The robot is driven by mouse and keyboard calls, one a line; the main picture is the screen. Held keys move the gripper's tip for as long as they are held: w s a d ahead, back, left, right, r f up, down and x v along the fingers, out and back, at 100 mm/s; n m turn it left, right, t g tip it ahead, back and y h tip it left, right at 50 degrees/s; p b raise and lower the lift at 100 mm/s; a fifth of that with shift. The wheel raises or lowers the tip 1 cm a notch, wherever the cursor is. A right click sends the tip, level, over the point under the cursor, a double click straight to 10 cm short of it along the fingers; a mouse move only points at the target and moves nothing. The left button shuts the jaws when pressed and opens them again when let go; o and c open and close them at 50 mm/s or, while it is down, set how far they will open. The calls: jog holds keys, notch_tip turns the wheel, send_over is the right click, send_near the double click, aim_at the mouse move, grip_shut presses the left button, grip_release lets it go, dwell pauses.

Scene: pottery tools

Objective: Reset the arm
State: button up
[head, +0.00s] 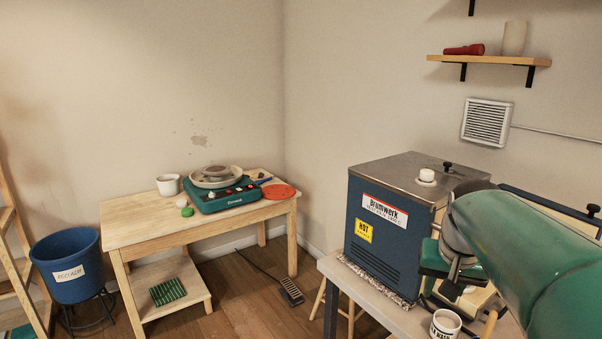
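My green arm reaches in from the lower right of the head view and bends at a grey joint near the blue kiln. Dark green and grey parts show below that joint, partly behind the arm. I cannot make out any gripper fingers, so I cannot see whether anything is held.
The blue kiln (378,232) stands on a grey-topped table (372,300) close to my arm; a labelled mug (445,325) is near its front. A wooden table (135,228) holds a green pottery wheel (222,196). A blue bucket (68,262) stands left. Floor between tables is mostly open.

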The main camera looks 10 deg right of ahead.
jog(key=s+a+f+n+t, duration=0.1)
jog(key=s+a+f+n, duration=0.1)
jog(key=s+a, duration=0.4)
jog(key=s+a+f+n+t+y, duration=0.1)
jog(key=s+a+f+n, duration=0.2)
jog(key=s+a, duration=0.3)
jog(key=a, duration=0.4)
jog(key=shift+s+a, duration=0.15)
jog(key=shift+d, duration=0.2)
dwell(1.5)
